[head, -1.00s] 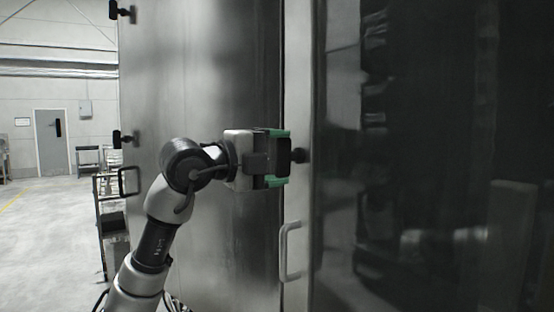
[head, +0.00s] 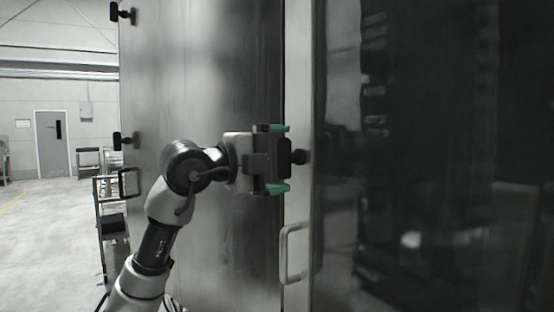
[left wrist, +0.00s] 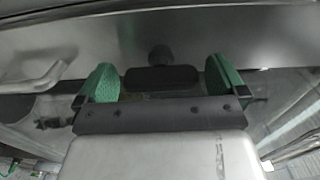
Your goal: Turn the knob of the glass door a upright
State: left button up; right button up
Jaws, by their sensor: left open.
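The knob (head: 285,156) of the glass door is a black bar on a round stem (head: 301,156), set on the metal door frame. In the head view its bar stands upright. It also shows in the left wrist view (left wrist: 161,78), lying across the picture between the fingers. My left gripper (head: 279,159) is open, with one green finger above the knob bar and one below. In the left wrist view the green fingertips (left wrist: 162,80) are on either side of the bar, with small gaps. My right gripper is not in view.
A pale door handle (head: 290,252) sticks out below the knob, and it also shows in the left wrist view (left wrist: 38,78). The dark glass (head: 430,130) fills the right. Smooth metal panel (head: 210,80) lies behind my arm. Open floor (head: 45,240) is at the left.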

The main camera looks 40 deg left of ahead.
pick_arm(q)
jog(key=b+v, duration=0.4)
jog(key=v, duration=0.6)
jog(key=shift+s, duration=0.4)
jog(key=shift+a, duration=0.1)
